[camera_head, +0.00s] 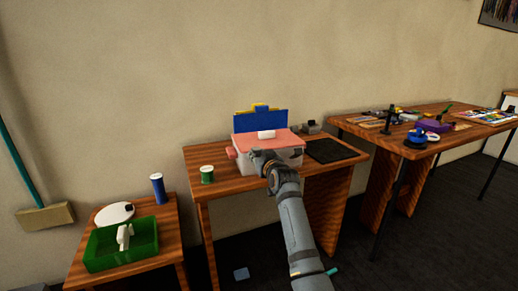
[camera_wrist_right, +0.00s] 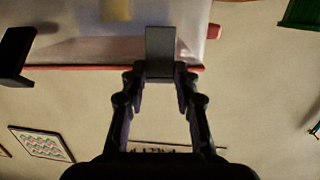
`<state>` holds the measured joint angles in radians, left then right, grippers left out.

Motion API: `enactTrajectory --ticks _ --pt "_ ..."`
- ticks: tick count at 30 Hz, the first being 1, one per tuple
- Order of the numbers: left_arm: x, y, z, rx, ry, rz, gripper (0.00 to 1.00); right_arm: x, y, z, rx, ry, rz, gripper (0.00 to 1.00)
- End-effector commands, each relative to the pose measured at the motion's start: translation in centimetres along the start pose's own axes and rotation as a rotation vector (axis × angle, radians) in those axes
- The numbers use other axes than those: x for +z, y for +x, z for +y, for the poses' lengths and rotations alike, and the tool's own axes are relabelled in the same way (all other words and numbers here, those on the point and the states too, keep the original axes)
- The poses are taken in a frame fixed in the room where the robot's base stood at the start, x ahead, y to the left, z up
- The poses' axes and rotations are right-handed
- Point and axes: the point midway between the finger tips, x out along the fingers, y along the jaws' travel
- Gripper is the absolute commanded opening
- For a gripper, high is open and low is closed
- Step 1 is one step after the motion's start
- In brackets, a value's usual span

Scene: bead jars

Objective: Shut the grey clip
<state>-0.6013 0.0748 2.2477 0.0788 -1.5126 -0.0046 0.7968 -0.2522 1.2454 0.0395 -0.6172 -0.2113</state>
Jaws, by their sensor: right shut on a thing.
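A pale box with a pink lid (camera_head: 262,146) stands on the middle wooden table. My right gripper (camera_head: 262,160) is at the front of this box. In the right wrist view the grey clip (camera_wrist_right: 160,46) is a flat grey piece at the box's red rim. The fingers of my right gripper (camera_wrist_right: 160,76) are shut on its near end. In the head view my gripper hides the clip. I cannot tell whether the clip is fully down. My left gripper is not in view.
A blue panel (camera_head: 260,121) stands behind the lid, and a white block (camera_head: 266,134) is in front of it. A green jar (camera_head: 207,174) is left of the box, a black mat (camera_head: 331,150) right. A green crate (camera_head: 100,254) stands on the left table.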

Motion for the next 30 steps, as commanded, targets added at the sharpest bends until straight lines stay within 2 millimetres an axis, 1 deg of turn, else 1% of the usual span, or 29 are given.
enactTrajectory --ticks 1,8,9,14,23,26,29,30 --pt "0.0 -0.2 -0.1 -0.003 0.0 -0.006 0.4 -0.1 0.0 0.0 0.001 0.0 0.0 0.0" --pt "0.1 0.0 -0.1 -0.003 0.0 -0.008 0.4 0.0 0.0 0.0 0.001 0.0 0.0 0.0" --pt "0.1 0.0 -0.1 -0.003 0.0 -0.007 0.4 0.0 0.0 0.0 0.001 0.0 0.0 0.31" --pt "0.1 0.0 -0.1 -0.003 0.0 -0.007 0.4 0.0 0.0 0.0 0.001 0.0 0.0 0.53" --pt "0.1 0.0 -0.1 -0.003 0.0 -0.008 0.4 -0.1 0.0 0.0 0.0 -0.001 0.0 0.53" --pt "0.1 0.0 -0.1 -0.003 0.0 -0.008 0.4 -1.2 -0.1 0.0 0.0 -0.002 0.002 0.53" --pt "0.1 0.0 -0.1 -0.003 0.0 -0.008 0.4 -3.4 -0.4 0.0 0.0 -0.001 0.004 0.53" --pt "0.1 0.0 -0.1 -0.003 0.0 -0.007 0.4 -4.3 -0.5 0.0 0.0 -0.001 0.004 0.53"
